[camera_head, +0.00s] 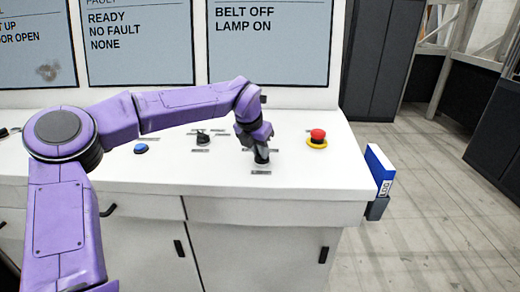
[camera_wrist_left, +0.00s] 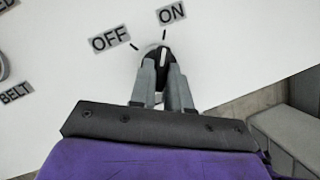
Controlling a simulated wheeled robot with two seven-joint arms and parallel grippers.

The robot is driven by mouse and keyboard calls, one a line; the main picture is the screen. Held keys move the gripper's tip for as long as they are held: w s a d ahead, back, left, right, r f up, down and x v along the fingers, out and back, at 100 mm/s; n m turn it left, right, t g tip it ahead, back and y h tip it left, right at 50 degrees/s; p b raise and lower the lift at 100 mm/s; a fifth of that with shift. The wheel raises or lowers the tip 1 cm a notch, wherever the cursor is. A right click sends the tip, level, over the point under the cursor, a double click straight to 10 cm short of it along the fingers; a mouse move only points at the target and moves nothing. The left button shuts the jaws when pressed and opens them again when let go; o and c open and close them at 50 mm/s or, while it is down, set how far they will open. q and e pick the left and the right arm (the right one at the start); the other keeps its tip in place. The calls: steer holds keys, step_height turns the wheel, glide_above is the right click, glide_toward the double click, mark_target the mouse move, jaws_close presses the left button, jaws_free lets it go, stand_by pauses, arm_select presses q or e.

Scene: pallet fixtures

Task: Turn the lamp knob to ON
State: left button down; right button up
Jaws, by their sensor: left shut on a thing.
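The lamp knob (camera_wrist_left: 157,56) is a small black knob on the white console top, in the left wrist view. Its white pointer line is up towards the tick under the ON label (camera_wrist_left: 171,13). The OFF label (camera_wrist_left: 112,39) is to its left. My left gripper (camera_wrist_left: 158,78) has its two grey fingers closed on either side of the knob. In the head view my left gripper (camera_head: 262,153) points down onto the console and mostly hides the knob. The right screen (camera_head: 270,40) reads BELT OFF, LAMP ON. My right gripper is out of view.
On the white console (camera_head: 330,180) are a red mushroom button (camera_head: 318,134) on a yellow base, right of my gripper, a black knob (camera_head: 203,138) and a blue button (camera_head: 141,148) to its left. A blue-and-white LOG binder (camera_head: 381,170) hangs at the right end.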

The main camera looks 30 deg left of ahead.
arm_select(q)
steer(key=c, duration=1.1)
jaws_free()
steer(key=b+v, duration=0.1)
steer(key=v, duration=0.9)
steer(key=shift+s+r+b, duration=0.15)
steer(key=shift+r+b, duration=0.05)
steer(key=shift+b, duration=0.15)
